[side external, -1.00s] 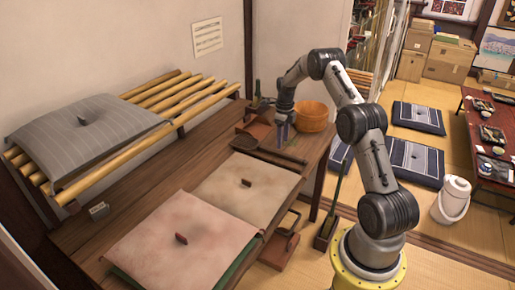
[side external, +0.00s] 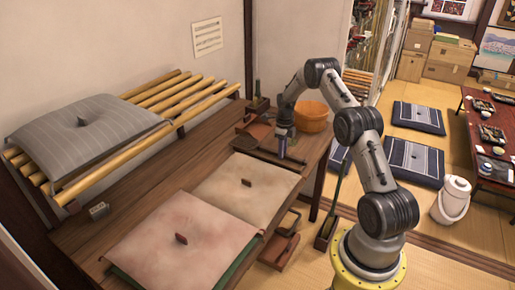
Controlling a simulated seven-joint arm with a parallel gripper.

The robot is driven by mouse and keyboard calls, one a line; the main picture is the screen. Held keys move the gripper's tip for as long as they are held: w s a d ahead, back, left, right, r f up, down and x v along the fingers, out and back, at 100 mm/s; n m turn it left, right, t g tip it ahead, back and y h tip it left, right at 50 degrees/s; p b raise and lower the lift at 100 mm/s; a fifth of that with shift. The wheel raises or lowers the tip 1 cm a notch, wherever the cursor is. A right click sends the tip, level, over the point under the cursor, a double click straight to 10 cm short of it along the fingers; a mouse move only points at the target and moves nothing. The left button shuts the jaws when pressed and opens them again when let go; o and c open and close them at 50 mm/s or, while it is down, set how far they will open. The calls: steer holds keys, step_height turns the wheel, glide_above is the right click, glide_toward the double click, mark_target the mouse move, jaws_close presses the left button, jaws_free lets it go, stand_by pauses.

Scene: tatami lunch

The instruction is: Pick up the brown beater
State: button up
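The brown beater (side external: 246,143) lies flat on the wooden bench near its right end, in the side external view. Its wider end is at the left and its thin handle runs right, toward the bench's front edge. My gripper (side external: 282,156) points down at the handle, at or just above it. The fingers are small and dark here, so I cannot tell whether they are open or shut, or whether they touch the handle.
An orange-brown wooden tub (side external: 313,117) stands just behind my gripper. A brown dustpan-like piece (side external: 259,130) lies behind the beater. A beige cushion (side external: 240,188) and a pinkish cushion (side external: 175,243) lie in front. A slatted rack (side external: 190,97) holds a grey cushion (side external: 92,132).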

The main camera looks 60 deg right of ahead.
jaws_close()
steer(key=shift+r, duration=0.1)
